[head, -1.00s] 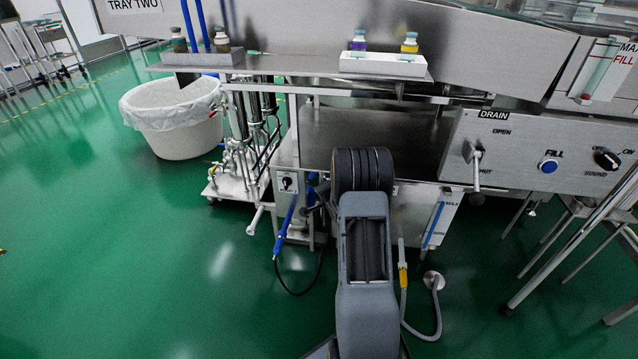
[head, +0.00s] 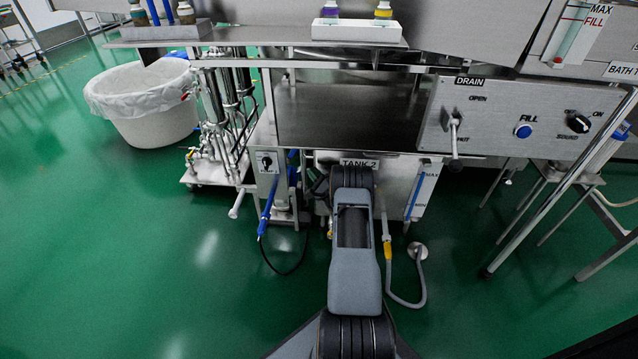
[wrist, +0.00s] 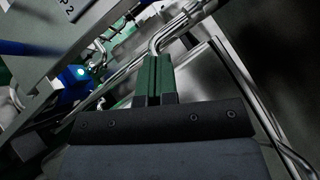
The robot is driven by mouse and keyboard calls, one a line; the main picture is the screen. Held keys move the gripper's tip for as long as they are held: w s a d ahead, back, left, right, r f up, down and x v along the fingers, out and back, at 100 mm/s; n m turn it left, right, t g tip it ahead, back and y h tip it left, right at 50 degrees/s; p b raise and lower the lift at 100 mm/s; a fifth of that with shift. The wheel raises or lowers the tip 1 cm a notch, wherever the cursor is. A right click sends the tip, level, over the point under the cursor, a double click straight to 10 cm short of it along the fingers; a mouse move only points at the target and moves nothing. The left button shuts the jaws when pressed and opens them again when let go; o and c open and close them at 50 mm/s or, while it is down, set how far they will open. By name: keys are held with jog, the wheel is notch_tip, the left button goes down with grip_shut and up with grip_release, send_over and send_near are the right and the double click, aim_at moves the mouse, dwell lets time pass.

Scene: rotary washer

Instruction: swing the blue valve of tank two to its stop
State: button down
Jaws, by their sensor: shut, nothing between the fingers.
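Tank two (head: 400,188), a steel box labelled TANK 2, stands under the bench, partly covered by my arm in the head view. A long blue handle (head: 267,216) hangs left of it with a black hose; I cannot tell whether it is the valve. In the wrist view a blue part (wrist: 75,82) sits left of my fingers, and a blue bar (wrist: 22,47) crosses the left edge; either may be the valve's. My gripper (wrist: 155,62) is shut and empty, its green fingertips close to a bent steel pipe (wrist: 180,30). My arm hides it in the head view.
A drain panel (head: 500,110) with a lever and knobs is at the right. A grey hose with a yellow fitting (head: 387,250) lies on the floor right of my arm. A white bin (head: 150,125) and a pipe rack stand left. Green floor is open at left.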

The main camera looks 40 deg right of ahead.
jog(key=w+a+r+b, duration=0.2)
jog(key=w+r, duration=0.1)
jog(key=w, duration=0.3)
jog(key=shift+a, duration=0.2)
jog(key=shift+a+r, duration=0.1)
